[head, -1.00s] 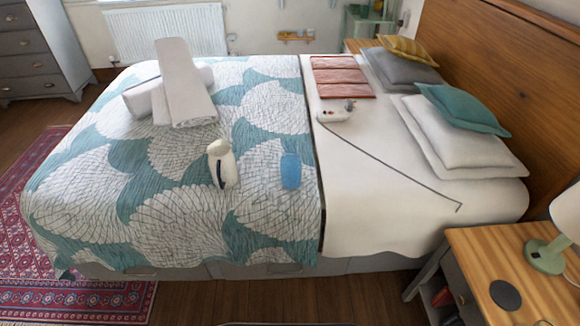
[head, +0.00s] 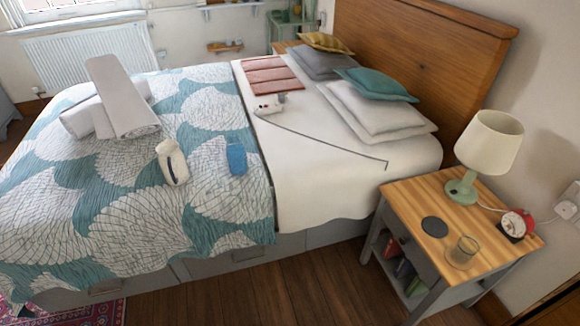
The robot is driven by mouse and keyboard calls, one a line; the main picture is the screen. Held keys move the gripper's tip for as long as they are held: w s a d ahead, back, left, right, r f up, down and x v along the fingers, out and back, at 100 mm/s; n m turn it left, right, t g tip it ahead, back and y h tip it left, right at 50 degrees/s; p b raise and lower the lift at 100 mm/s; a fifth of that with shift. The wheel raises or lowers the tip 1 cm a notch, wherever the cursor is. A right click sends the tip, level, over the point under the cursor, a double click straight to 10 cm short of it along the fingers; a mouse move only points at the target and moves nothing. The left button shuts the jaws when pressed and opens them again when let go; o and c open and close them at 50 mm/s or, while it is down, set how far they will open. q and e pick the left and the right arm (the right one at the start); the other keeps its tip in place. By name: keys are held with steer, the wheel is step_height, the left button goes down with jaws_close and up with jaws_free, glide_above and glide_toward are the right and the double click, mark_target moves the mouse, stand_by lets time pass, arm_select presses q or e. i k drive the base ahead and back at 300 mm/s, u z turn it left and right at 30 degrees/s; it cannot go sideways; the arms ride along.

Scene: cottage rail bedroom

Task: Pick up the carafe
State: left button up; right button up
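A cream jug-like vessel with a dark handle (head: 172,161), which looks like the carafe, is on the teal-and-white patterned quilt of the bed (head: 200,215). It appears to stand upright and nothing touches it. A blue cup-like object (head: 236,157) is on the quilt to its right, with a gap between them. Neither of my grippers shows in the head view.
Rolled white towels (head: 118,95) lie farther back on the quilt. A white device with a long dark cord (head: 268,104) lies on the white sheet. At right, a wooden nightstand (head: 400,203) carries a lamp (head: 489,150), clear glass (head: 462,253) and red clock (head: 516,225). Bare floor lies in front.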

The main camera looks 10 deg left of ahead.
mark_target(236, 150)
steer(key=z, duration=1)
steer(key=i, duration=0.85)
steer(key=u, duration=0.3)
